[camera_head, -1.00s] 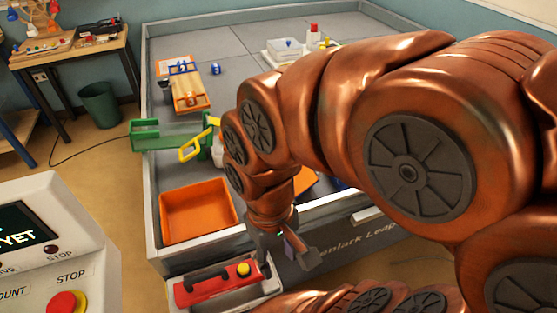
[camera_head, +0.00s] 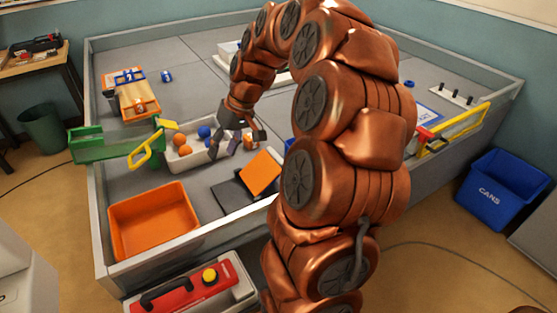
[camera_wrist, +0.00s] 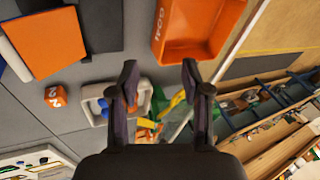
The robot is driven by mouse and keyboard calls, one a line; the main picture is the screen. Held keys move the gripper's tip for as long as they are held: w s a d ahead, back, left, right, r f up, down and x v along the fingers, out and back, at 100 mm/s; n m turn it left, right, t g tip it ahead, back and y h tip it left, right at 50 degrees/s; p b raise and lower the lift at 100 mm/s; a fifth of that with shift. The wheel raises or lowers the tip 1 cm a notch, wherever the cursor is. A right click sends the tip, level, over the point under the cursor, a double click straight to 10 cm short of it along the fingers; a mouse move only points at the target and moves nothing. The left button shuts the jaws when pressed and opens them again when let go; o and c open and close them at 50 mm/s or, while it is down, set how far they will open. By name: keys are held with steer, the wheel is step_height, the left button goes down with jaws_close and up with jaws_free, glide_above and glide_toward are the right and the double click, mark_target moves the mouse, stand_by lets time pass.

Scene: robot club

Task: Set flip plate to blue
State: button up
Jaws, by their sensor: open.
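The flip plate (camera_head: 260,173) shows its orange face and stands tilted on a dark base, right of the orange bin. In the wrist view the orange face (camera_wrist: 45,42) is at the upper left, with a pale edge and a bit of blue beside it. No blue face of the plate is clearly visible. My gripper (camera_head: 238,143) is open and empty, above the white ball tray and behind the plate, apart from it. In the wrist view my gripper's fingers (camera_wrist: 159,72) are spread, with the plate off to their left.
A white tray (camera_head: 176,163) holds orange and blue balls. An orange cube (camera_wrist: 55,96) lies near the plate. An orange bin (camera_head: 153,222) stands at the table's front left corner, a green gate with a yellow handle (camera_head: 147,151) behind it. Low grey walls edge the table.

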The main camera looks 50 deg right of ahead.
steer(key=w+d+f+m+t+b, duration=0.1)
steer(key=d+f, duration=0.2)
steer(key=d, duration=0.4)
steer(key=d+f+m+t+b, duration=0.1)
steer(key=d+f+b, duration=0.15)
steer(key=d, duration=0.45)
steer(key=m+h, duration=0.1)
glide_toward(277, 154)
steer(key=f, duration=0.2)
steer(key=shift+t, duration=0.4)
steer(key=shift+a+x, duration=0.1)
steer(key=shift+x, duration=1.75)
steer(key=shift+a+x, duration=0.15)
steer(key=shift+x, duration=1.65)
steer(key=shift+r, duration=0.1)
steer(key=shift+c, duration=0.3)
jaws_close()
